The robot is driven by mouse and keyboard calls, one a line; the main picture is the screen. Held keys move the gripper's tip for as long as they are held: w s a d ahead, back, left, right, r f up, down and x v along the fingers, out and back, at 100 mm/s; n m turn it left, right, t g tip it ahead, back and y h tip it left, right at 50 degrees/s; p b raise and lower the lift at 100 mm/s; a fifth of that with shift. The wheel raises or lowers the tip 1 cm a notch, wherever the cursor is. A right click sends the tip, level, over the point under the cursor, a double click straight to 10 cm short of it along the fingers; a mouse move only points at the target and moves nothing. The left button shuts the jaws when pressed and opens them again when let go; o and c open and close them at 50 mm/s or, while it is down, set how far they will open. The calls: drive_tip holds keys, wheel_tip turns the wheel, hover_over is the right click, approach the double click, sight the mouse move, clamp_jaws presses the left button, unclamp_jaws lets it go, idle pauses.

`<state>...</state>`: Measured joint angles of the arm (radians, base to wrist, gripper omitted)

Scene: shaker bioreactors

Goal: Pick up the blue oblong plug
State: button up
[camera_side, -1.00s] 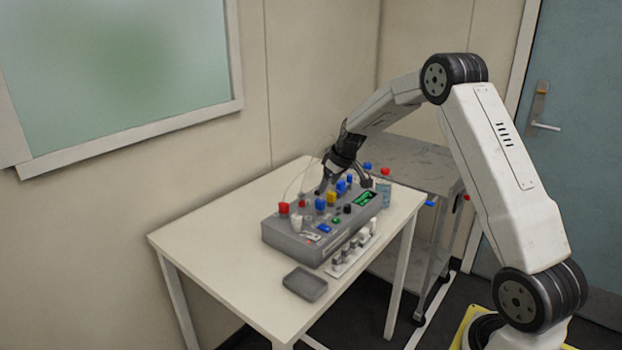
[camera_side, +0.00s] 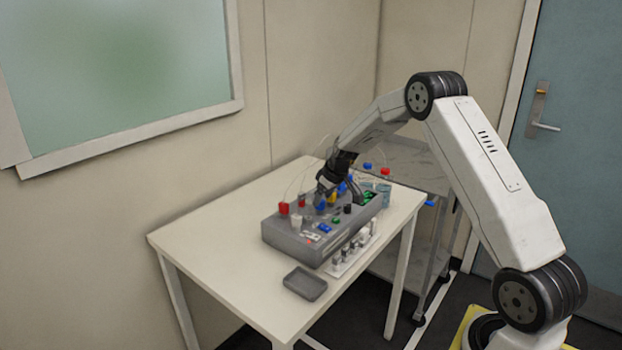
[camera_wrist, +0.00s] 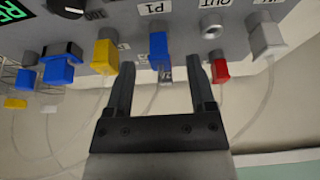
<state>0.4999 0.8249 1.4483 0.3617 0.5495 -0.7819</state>
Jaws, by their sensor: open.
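In the wrist view a blue oblong plug (camera_wrist: 158,46) sits in the grey device's face under a label reading P1. It lies just beyond and between the fingertips of my gripper (camera_wrist: 159,62), which is open and empty. In the side view my gripper (camera_side: 335,194) is low over the back of the device, close to a blue plug (camera_side: 321,205); the fingers partly hide the plugs there.
The grey device (camera_side: 290,246) stands on a pale table (camera_side: 215,260). A yellow plug (camera_wrist: 104,54) is left of the blue one; a red plug (camera_wrist: 220,70) and a white plug (camera_wrist: 266,38) are to its right. Thin tubes trail nearby. A small dark tray (camera_side: 305,283) lies in front.

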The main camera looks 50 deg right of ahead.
sight(320, 207)
drive_tip(key=shift+x, duration=1.2)
clamp_jaws()
